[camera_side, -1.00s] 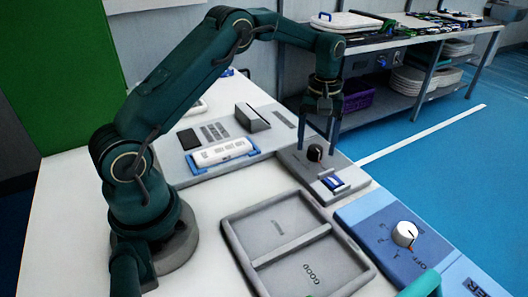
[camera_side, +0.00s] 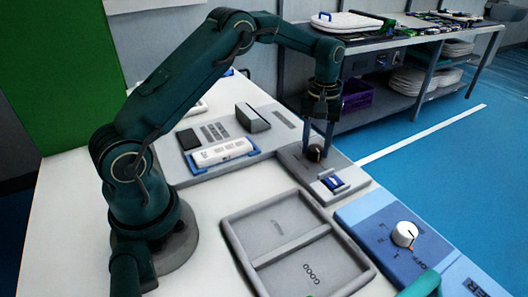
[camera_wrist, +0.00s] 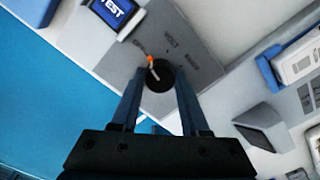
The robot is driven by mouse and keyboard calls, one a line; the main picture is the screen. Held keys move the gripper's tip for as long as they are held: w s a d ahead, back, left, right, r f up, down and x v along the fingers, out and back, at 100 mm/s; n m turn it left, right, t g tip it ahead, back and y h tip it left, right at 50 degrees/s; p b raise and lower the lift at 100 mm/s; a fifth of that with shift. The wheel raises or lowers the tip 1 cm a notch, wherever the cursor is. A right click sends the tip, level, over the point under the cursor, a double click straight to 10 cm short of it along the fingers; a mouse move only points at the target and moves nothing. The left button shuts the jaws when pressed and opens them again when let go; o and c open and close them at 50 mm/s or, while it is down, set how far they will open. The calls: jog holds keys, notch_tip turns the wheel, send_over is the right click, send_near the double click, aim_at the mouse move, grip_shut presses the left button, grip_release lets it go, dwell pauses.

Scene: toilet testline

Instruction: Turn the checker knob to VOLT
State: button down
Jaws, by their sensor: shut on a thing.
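The checker knob (camera_side: 315,153) is a round dark knob on the grey checker box (camera_side: 291,158). In the wrist view the knob (camera_wrist: 160,76) has a white and orange pointer, aimed up and left at the leftmost of several labels. The VOLT label (camera_wrist: 172,47) is just right of that direction. My gripper (camera_side: 317,148) points down over the box, its two fingers on either side of the knob. In the wrist view my gripper (camera_wrist: 159,84) is shut on the knob, which shows between the fingertips.
A blue screen reading TEST (camera_wrist: 112,9) is on the same box. A grey two-part tray (camera_side: 232,244) lies in front, with a blue panel and white dial (camera_side: 404,234) to its right. A white device in a blue holder (camera_side: 222,152) lies left of the box.

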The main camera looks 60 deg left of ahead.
aim_at(316, 148)
jog(key=m, duration=0.9)
jog(key=shift+m, duration=0.4)
dwell(0.4)
jog(key=shift+c, duration=2)
grip_release()
jog(key=shift+r, duration=2.6)
